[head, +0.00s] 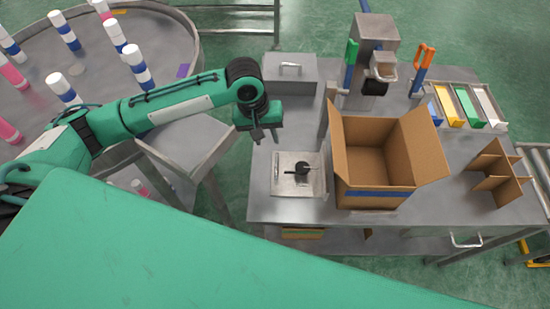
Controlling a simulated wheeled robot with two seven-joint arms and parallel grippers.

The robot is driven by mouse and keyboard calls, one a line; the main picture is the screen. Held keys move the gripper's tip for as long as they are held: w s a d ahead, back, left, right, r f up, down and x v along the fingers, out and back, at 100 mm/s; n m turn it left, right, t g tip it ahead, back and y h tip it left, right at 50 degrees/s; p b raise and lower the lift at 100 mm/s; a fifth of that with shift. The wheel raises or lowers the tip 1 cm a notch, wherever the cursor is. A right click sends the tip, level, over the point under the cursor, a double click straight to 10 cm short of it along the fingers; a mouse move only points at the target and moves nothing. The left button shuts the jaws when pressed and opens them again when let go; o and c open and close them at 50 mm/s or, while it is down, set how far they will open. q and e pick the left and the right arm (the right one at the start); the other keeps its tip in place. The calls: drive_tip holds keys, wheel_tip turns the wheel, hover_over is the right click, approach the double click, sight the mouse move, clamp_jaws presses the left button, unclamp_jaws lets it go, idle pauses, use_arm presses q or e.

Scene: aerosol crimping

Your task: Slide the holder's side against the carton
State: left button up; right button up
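The open cardboard carton (372,195) stands on the metal table, flaps up, with a blue strip low on its front. A square, light metal plate-like holder (284,187) lies just left of it, with a black round piece (301,169) on top. The holder's right side is close to the carton's left side; I cannot tell whether they touch. My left gripper (265,138) hangs above the table's left edge, up and left of the holder, its fingers apart and empty. My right gripper is not in view.
A metal box with a handle (290,75) and a crimping press (376,40) stand behind. A cardboard divider (497,172) and coloured bins (468,106) are at right. A round table (175,45) with several cans is at left. Bare tabletop lies left of the holder.

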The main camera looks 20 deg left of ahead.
sight(276, 164)
use_arm(q)
drive_tip(key=f, duration=0.4)
drive_tip(key=d+f+p, duration=0.1)
drive_tip(key=f, duration=0.2)
drive_tip(key=d+f, duration=0.1)
drive_tip(key=f, duration=0.3)
drive_tip(key=shift+w+d+f, duration=0.1)
drive_tip(key=shift+w+f, duration=0.2)
drive_tip(key=shift+f, duration=0.05)
clamp_jaws()
